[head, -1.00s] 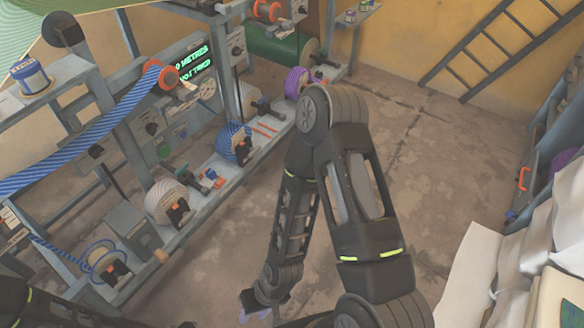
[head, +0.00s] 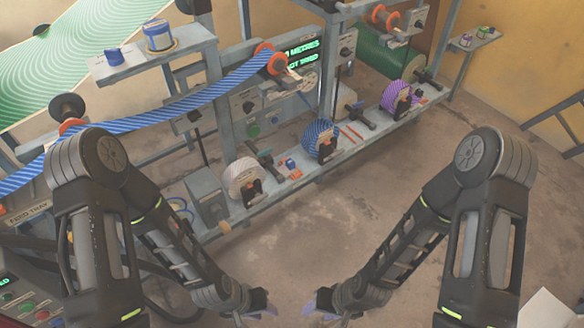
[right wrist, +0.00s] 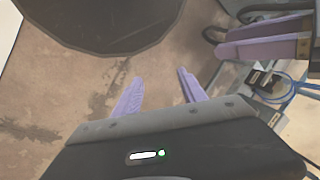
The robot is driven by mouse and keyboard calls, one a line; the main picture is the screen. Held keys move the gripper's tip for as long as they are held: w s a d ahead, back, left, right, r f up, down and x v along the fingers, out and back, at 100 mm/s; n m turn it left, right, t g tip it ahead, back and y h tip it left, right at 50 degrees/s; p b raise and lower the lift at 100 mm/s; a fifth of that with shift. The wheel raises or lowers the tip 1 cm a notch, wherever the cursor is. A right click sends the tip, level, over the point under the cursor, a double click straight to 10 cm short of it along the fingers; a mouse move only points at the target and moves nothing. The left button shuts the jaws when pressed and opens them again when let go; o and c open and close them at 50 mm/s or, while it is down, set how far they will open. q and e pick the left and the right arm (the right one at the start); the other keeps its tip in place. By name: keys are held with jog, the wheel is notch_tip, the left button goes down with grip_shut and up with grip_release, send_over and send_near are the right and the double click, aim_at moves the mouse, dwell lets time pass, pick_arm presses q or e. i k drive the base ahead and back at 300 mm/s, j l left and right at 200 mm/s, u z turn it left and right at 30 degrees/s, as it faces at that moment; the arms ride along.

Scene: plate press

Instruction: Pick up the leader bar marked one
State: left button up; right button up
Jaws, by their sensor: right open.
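My left gripper (head: 256,312) hangs at the bottom centre of the head view, its purple fingers apart and empty. My right gripper (head: 318,309) is just right of it, over bare floor; its open, empty fingers (right wrist: 157,95) show in the right wrist view. Purple fingers of my left gripper (right wrist: 265,40) show there at the upper right. Two thin orange bars (head: 351,133) lie on the bench shelf beside the blue reel, well beyond both grippers. No mark can be read on them, so I cannot tell which is the leader bar marked one.
The machine bench (head: 290,195) runs diagonally, carrying a white reel (head: 241,176), a blue striped reel (head: 320,137) and a purple reel (head: 396,97). A blue striped band (head: 180,103) stretches above it. The concrete floor (head: 400,165) right of the bench is clear.

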aim_at(290, 164)
jog(key=i+l+u, duration=0.15)
jog(key=u, duration=0.25)
jog(key=i+l+u, duration=0.1)
jog(key=l+u, duration=0.25)
jog(key=i+l, duration=0.15)
jog(key=l, duration=0.4)
jog(key=i+l+u, duration=0.15)
jog(key=l, duration=0.45)
jog(key=i+l, duration=0.15)
jog(key=l, duration=0.4)
jog(key=i+l+u, duration=0.1)
jog(key=l, duration=0.5)
jog(key=i+l+u, duration=0.1)
jog(key=l, duration=0.5)
jog(key=i+l, duration=0.15)
jog(key=l, duration=0.45)
jog(key=u, duration=0.05)
